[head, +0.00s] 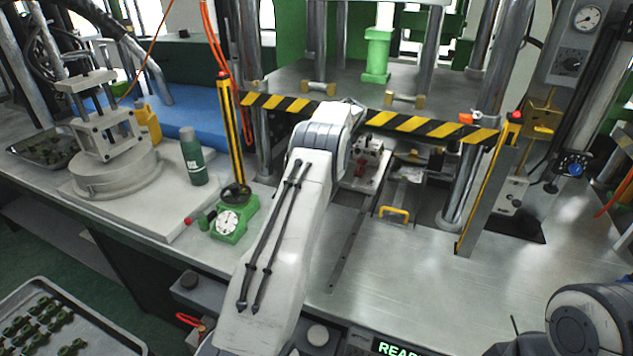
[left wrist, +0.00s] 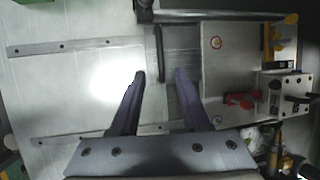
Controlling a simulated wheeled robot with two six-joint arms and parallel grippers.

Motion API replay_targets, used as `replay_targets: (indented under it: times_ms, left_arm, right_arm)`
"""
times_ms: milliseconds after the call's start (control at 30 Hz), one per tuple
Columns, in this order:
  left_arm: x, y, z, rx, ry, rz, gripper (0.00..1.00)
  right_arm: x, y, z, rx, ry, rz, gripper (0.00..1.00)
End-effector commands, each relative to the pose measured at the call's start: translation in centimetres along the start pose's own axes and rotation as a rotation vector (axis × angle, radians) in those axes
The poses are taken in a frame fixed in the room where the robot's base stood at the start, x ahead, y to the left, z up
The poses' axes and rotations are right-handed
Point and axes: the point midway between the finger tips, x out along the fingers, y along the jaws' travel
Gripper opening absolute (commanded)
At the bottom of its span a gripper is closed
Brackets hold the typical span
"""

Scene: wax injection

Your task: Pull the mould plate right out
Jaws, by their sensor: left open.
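In the left wrist view a flat grey metal plate (left wrist: 221,62), probably the mould plate, lies to the right with a round sticker on it. A dark bar (left wrist: 158,55), which looks like its handle, stands off the plate's left side. My left gripper (left wrist: 160,76) is open, its two dark fingers on either side of the bar's lower end. I cannot tell whether they touch it. In the head view my left arm reaches to the press and hides that gripper and most of the plate. My right gripper is out of the picture; only part of that arm shows lower right.
A yellow-black striped guard bar (head: 375,122) crosses the press front. A green dial gauge stand (head: 232,222) is left of my arm. The bench front right (head: 400,290) is clear.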

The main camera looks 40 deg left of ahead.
Motion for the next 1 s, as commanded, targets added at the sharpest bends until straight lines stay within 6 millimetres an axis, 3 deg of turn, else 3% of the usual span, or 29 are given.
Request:
replay_targets:
  times_ms: [400, 867, 900, 1000]
  left_arm:
    - [7.2, 0.0, 0.0, -0.002, 0.001, 0.001, 0.46]
    - [8.5, 0.0, -0.1, -0.003, 0.002, -0.001, 0.46]
    - [8.4, 0.0, -0.1, -0.003, 0.001, -0.001, 0.38]
    - [8.4, 0.0, -0.1, -0.003, 0.001, -0.001, 0.00]
  right_arm:
    - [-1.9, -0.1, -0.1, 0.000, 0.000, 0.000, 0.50]
    - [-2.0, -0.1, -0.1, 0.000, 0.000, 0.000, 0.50]
    - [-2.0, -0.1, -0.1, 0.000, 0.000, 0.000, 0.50]
    - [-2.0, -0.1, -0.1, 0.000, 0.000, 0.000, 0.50]
